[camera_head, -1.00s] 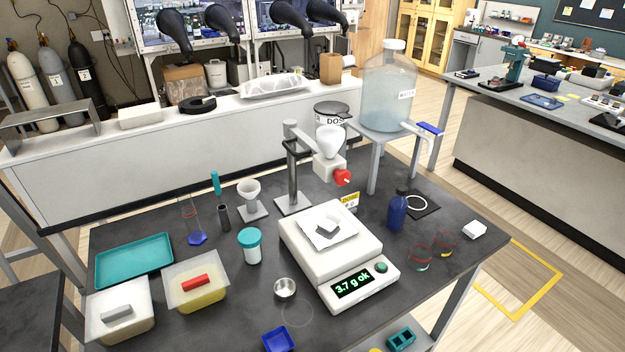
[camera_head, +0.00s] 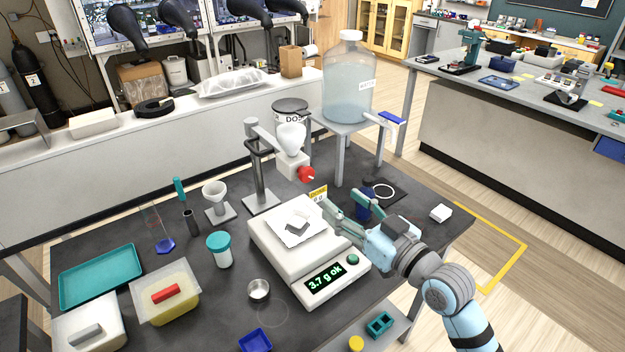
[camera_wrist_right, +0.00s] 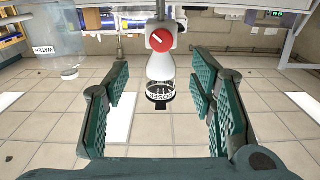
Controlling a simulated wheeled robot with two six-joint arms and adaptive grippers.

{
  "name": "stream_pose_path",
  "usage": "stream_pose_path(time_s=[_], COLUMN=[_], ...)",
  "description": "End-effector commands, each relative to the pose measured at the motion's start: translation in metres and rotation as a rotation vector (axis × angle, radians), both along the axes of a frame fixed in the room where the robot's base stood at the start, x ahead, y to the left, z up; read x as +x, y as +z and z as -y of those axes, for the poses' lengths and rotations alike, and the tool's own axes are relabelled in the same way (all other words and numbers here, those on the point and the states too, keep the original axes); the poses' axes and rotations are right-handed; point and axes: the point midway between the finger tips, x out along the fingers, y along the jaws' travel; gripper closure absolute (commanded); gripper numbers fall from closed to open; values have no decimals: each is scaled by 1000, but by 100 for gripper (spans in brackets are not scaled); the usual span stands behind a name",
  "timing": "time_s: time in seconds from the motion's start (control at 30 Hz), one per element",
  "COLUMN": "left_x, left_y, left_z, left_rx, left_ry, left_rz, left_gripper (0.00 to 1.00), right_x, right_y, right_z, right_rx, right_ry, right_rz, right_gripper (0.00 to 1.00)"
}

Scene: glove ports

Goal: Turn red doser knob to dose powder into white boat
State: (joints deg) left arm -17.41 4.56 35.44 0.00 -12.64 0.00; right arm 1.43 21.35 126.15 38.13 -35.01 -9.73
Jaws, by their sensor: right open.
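The red doser knob (camera_head: 307,174) is on the front of the white doser body (camera_head: 291,163), which hangs from a stand above the balance. It also shows in the right wrist view (camera_wrist_right: 161,40), with a white mark across its face. The white boat (camera_head: 297,222) sits on a white sheet on the balance (camera_head: 275,264), whose display reads "3.7 g ok". My right gripper (camera_head: 337,204) is open and empty, to the right of the boat and lower right of the knob, not touching the knob. My left gripper is not in view.
A blue bottle (camera_head: 364,206) stands close behind my right gripper. A large water carboy (camera_head: 348,85) stands on a raised stand behind. A white funnel (camera_head: 214,194), a teal-lidded jar (camera_head: 220,250) and a teal tray (camera_head: 101,275) are to the left.

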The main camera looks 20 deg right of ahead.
Motion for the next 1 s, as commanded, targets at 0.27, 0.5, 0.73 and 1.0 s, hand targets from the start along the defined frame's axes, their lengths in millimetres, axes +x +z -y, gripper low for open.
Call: stream_pose_path(time_s=[0.27, 0.5, 0.73, 1.0], left_x=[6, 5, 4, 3], left_y=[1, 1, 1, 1], left_z=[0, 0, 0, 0], left_rx=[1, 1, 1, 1], left_ry=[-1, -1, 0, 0], left_rz=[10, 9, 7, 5], left_gripper=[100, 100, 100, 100], right_x=[75, 103, 105, 105], right_y=[0, -1, -2, -2], right_z=[-30, -41, -42, -41], right_rx=[4, -1, -1, -1], right_ry=[-1, -1, -2, -2], right_rz=[-1, -4, -4, -4], right_gripper=[49, 49, 49, 88])
